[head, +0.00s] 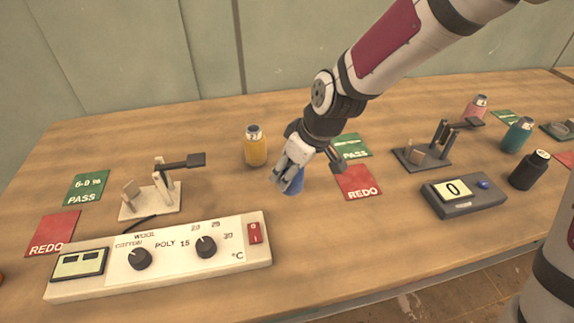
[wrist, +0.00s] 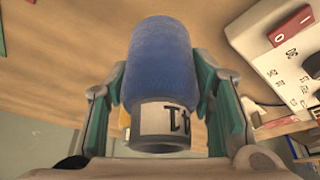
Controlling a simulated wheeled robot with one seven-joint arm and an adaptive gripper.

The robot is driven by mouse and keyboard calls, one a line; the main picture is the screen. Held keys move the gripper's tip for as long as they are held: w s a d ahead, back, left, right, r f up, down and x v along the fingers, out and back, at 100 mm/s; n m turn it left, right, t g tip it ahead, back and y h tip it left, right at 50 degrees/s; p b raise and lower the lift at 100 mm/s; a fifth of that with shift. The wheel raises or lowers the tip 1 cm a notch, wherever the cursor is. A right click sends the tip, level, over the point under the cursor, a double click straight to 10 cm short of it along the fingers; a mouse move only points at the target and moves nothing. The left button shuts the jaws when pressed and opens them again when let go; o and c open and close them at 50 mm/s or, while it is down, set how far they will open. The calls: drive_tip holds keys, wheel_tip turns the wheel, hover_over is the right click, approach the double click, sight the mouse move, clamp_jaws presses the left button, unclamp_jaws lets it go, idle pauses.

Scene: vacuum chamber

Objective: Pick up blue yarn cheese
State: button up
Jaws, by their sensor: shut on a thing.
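The blue yarn cheese (wrist: 158,65) is a blue wound cylinder with a white core end that bears a dark-printed label. In the wrist view it sits between the two green-padded fingers of my gripper (wrist: 165,105), which is shut on it. In the head view my gripper (head: 292,165) is over the middle of the table, and only a small part of the blue yarn cheese (head: 293,183) shows below the fingers. The rest is hidden by the gripper. I cannot tell from the head view how far it is above the table.
A yellow yarn cheese (head: 255,148) stands just left of my gripper. Red REDO (head: 360,183) and green PASS (head: 352,147) cards lie to its right. A white control panel (head: 165,262) is in front left. A grey display box (head: 463,196) and black cheese (head: 529,170) are at right.

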drive_tip(key=s+d+r+p, duration=0.1)
drive_tip(key=s+d+p, duration=0.3)
drive_tip(key=s, duration=0.8)
drive_tip(key=shift+s, duration=0.2)
drive_tip(key=shift+r, duration=0.1)
